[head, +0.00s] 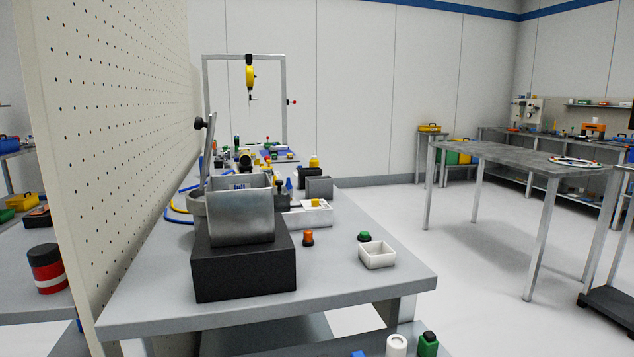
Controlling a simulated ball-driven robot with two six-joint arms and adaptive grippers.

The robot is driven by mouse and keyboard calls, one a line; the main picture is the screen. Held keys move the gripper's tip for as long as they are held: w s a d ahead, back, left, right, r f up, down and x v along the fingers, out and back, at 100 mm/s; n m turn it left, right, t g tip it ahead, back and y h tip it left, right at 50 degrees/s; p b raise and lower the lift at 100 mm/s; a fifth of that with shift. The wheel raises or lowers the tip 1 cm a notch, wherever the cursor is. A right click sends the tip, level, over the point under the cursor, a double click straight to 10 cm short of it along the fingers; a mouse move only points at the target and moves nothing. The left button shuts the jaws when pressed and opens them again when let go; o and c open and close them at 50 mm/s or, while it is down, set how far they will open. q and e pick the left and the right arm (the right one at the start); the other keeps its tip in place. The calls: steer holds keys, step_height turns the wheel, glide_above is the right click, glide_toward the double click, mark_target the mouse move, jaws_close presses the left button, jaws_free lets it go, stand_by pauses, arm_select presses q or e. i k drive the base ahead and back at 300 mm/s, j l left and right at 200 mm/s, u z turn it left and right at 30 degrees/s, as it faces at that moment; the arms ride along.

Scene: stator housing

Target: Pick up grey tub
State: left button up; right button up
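A small dark grey box-shaped tub (319,187) stands on the workbench, behind the white tray with parts, and appears upright. Its inside cannot be made out from here. A larger shiny grey metal housing (241,217) sits on a black block (245,270) nearer to me and is the other grey container-like thing in view. I cannot tell for sure which of the two is the grey tub. Neither of my grippers shows in the head view.
The grey workbench (350,290) has a small white open box (378,255), an orange button (308,238) and a green button (364,236). A pegboard wall (110,130) borders its left side. Another table (500,155) stands right, with open floor between.

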mark_target(316, 188)
steer(key=z, duration=0.55)
steer(key=i+l+z, duration=0.1)
steer(key=z, duration=0.3)
steer(key=i+l+z, duration=0.2)
steer(key=z, duration=0.2)
steer(key=i+l+z, duration=0.15)
steer(key=z, duration=0.3)
steer(key=i+z, duration=0.15)
steer(key=z, duration=0.25)
steer(key=i+u, duration=0.35)
steer(key=i, duration=0.25)
steer(key=i+u, duration=0.4)
steer(key=i, duration=0.2)
steer(key=i+l+u, duration=0.35)
steer(key=i, duration=0.2)
steer(key=i+j+u, duration=0.3)
steer(key=i+u, duration=0.2)
steer(key=i, duration=0.15)
steer(key=i+j+u, duration=0.1)
steer(key=i+u, duration=0.35)
steer(key=i, duration=0.2)
steer(key=i+l+u, duration=0.2)
steer(key=i+u, duration=0.3)
steer(key=i, duration=0.15)
steer(key=i+u, duration=0.1)
steer(key=i, duration=1.1)
steer(key=i+l+u, duration=0.1)
steer(key=i, duration=1.05)
steer(key=l, duration=0.1)
